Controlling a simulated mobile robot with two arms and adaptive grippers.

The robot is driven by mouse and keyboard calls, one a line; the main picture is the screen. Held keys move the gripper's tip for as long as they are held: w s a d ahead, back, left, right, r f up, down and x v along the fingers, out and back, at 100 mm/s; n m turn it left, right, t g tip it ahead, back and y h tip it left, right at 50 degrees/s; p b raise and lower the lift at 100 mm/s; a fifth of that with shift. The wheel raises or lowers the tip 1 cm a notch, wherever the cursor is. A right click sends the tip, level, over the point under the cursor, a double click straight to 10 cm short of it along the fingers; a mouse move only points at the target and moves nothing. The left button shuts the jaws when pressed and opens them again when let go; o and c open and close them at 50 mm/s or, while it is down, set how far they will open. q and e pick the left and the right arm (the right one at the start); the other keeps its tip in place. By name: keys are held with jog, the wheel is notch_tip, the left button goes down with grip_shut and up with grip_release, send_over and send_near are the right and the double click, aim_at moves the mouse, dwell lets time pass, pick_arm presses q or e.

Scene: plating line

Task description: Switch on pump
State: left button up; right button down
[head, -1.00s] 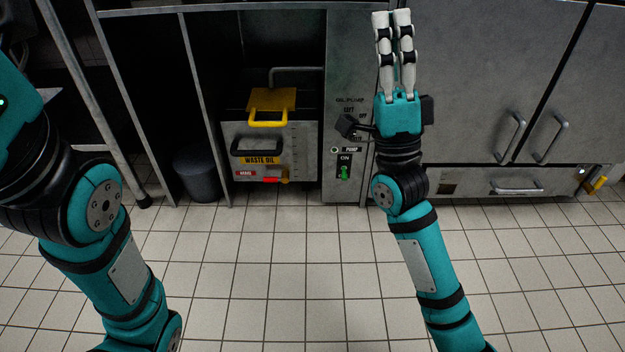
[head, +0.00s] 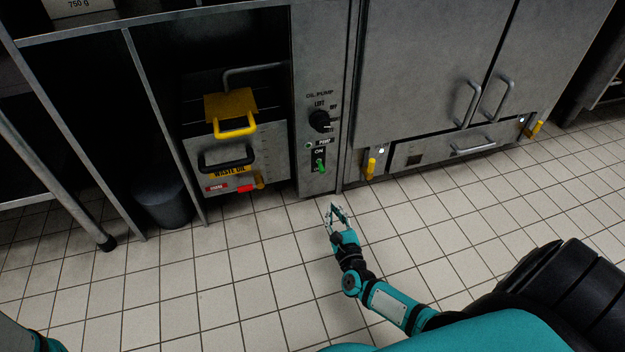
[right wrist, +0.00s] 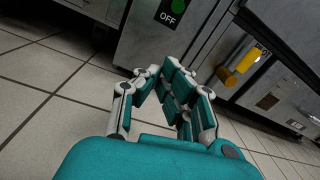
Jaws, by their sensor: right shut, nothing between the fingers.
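The pump switch (head: 320,166) is a small green lever on the narrow grey oil pump panel (head: 321,75). ON is printed above it and OFF by its lower end; I cannot tell its exact setting. In the right wrist view the green lever (right wrist: 178,5) is cut by the top edge, just above the OFF label. My right gripper (head: 336,212) is shut and empty, below and in front of the switch, apart from it. Its fingers (right wrist: 160,82) fill the middle of the wrist view. My left gripper is out of view.
A black selector knob (head: 319,121) sits above the switch, with a small round lamp (head: 309,146) beside the PUMP label. The waste oil container (head: 220,145) stands left, a grey bin (head: 163,205) farther left. Yellow levers (head: 370,168) are on the right cabinet. The tiled floor is clear.

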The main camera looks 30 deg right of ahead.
aim_at(321, 179)
jog(key=b+x, duration=0.5)
jog(key=x, duration=0.5)
jog(key=shift+f+b, duration=0.15)
jog(key=shift+b, duration=0.15)
jog(key=shift+s+a+r+p, duration=0.2)
jog(key=shift+r+p, duration=0.15)
jog(key=shift+r, duration=0.35)
jog(key=shift+s+a+r+p, duration=0.15)
jog(key=shift+r+p, duration=0.15)
jog(key=shift+r, duration=0.4)
jog(key=shift+s+a+r+p, duration=0.2)
jog(key=shift+r+p, duration=0.15)
jog(key=shift+r, duration=0.35)
